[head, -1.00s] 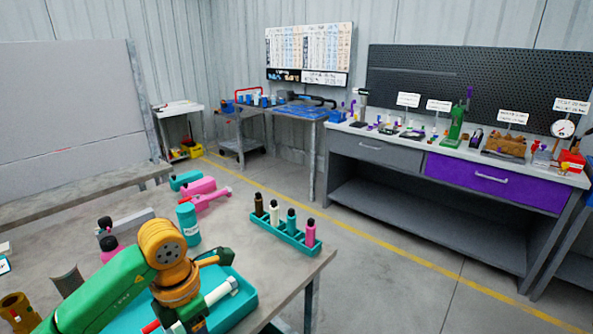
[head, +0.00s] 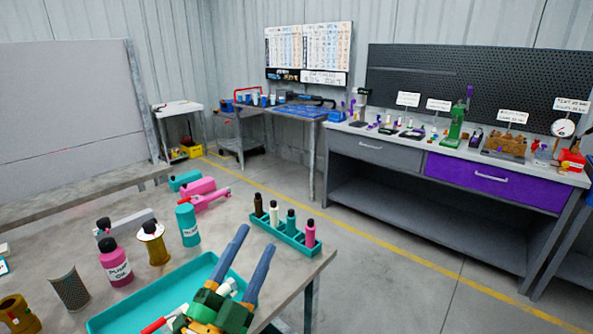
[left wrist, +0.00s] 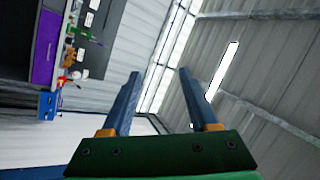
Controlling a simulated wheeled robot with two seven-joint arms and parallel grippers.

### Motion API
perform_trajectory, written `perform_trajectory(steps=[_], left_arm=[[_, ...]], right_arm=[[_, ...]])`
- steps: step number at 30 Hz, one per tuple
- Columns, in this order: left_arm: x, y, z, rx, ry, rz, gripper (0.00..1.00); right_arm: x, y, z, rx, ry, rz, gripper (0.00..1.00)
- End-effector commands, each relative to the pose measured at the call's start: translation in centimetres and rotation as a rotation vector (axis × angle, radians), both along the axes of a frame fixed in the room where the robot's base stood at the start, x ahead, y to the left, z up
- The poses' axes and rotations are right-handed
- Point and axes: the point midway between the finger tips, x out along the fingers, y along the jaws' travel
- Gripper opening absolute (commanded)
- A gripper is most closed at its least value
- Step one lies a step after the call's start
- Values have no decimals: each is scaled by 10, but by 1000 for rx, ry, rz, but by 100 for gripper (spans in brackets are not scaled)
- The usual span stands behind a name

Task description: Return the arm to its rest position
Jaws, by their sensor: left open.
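My left gripper (head: 252,262) shows at the bottom of the head view, over the right part of a teal tray (head: 128,321). Its two blue fingers point up and away, and they are apart with nothing between them. In the left wrist view the same gripper (left wrist: 158,90) is open and empty. That view is tilted and looks toward the roof and far wall. My left arm's links are mostly out of the head view. My right gripper is not in view.
On the near table, a pink bottle (head: 116,268), a gold spool (head: 153,247), a teal can (head: 188,226) and a teal rack (head: 278,236) of small bottles stand near the tray. The purple-drawer bench (head: 497,180) is far right. Open floor lies between.

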Motion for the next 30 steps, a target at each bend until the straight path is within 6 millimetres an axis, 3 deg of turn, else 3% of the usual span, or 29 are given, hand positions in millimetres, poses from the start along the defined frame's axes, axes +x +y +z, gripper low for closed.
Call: perform_trajectory(steps=[1, 3, 6, 9, 13, 19, 25, 30], left_arm=[[5, 31, -39, -122, 204, 111, 61], [-1, 66, -100, -255, 487, 248, 61], [-34, 93, -174, -372, 821, 386, 61], [-76, 103, -227, -439, 1088, 477, 61], [-135, 104, -273, -487, 1378, 558, 61], [-224, 96, -310, -511, 1755, 635, 61], [-216, 94, -384, -490, 1785, 648, 61], [-232, 96, -455, -468, 1825, 661, 61]], right_arm=[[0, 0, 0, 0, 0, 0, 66], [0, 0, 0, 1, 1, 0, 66], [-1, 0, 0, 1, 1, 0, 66], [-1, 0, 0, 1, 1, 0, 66], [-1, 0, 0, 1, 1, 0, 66], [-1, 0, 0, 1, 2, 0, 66], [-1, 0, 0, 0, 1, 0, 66], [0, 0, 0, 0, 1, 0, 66]])
